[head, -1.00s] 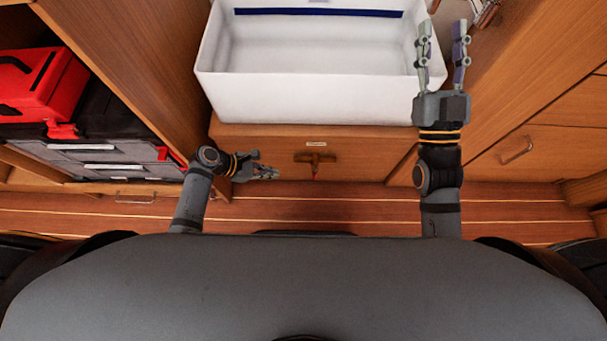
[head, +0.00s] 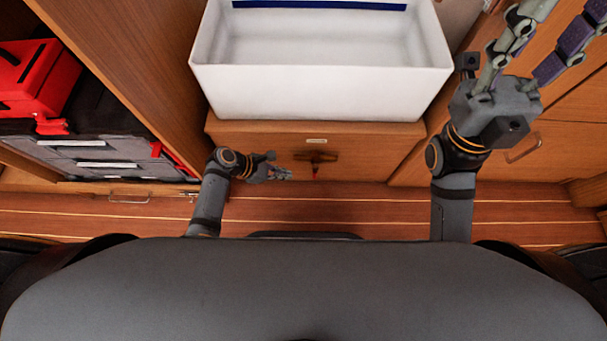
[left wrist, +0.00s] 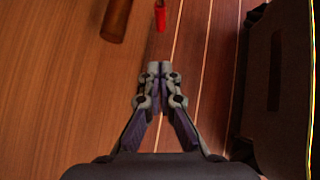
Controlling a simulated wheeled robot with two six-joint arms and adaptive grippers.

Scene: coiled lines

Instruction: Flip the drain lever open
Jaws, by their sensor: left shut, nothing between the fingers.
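The drain lever (head: 315,173) is a small red handle hanging below a brown pipe fitting (head: 322,157) on the wooden front under the white basin. In the left wrist view the red lever (left wrist: 160,18) is just beyond my fingertips, with the end of the brown pipe (left wrist: 116,20) to its left. My left gripper (head: 290,174) is shut and empty, a short way left of the lever and apart from it. Its closed fingertips also show in the left wrist view (left wrist: 160,68). My right gripper (head: 556,36) is open and empty, raised at the upper right.
The white basin (head: 320,93) stands above the lever. Wooden cabinet walls flank it. A red case (head: 35,75) and grey toolboxes (head: 95,152) fill the left shelf. A drawer handle (head: 524,150) is at the right. The striped floor (head: 330,208) in front is clear.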

